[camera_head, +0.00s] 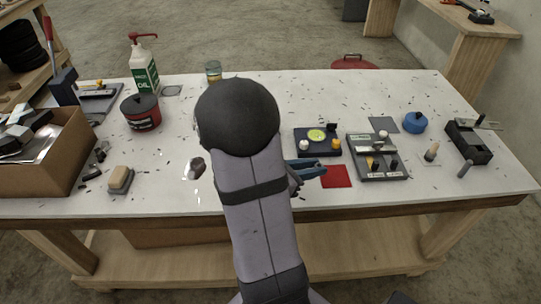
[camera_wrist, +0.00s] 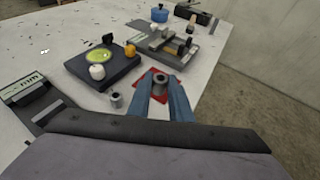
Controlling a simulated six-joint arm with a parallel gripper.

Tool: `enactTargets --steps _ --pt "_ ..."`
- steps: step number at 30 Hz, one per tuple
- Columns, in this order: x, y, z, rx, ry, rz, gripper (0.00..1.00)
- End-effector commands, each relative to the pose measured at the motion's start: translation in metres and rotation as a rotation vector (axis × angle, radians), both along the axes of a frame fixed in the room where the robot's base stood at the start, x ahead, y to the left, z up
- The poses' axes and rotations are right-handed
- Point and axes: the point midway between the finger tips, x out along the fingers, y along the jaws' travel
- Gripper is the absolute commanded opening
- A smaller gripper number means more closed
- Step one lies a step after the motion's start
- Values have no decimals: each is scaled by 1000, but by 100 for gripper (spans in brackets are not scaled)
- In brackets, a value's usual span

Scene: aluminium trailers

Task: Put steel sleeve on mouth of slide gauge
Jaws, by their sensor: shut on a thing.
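My gripper (camera_wrist: 166,84) is shut on a small grey ring with a dark hole, the steel sleeve (camera_wrist: 158,79), held above a red square (camera_wrist: 146,76). In the head view my gripper (camera_head: 312,168) shows as blue fingers beside the red square (camera_head: 336,176); the sleeve is not clear there. I cannot tell for sure which device is the slide gauge. A dark device with a pale marked plate (camera_wrist: 24,84) lies at the left of the wrist view, hidden behind my arm in the head view. A dark block with a metal bar (camera_head: 468,142) stands at the right.
A black base with a green dial (camera_head: 318,141) and a grey tray of small parts (camera_head: 368,176) stand close by. A blue pot (camera_head: 414,123) stands behind. A small cylinder (camera_wrist: 116,100) stands near my fingers. A box (camera_head: 45,165), red pot (camera_head: 141,113) and oil bottle (camera_head: 144,70) are left.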

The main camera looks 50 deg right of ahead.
Motion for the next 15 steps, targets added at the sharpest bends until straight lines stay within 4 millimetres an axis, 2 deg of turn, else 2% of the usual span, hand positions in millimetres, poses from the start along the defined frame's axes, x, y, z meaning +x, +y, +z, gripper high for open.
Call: enactTargets --steps 1,6,11,14,15 --pt "-3 -6 -15 -5 -9 -22 0" --pt "-7 -26 -15 -6 -11 -72 0" --pt "0 -48 -5 -7 -12 -77 0" --pt "12 -61 6 -8 -13 -46 0" --pt "22 -66 12 -9 -15 -12 0"
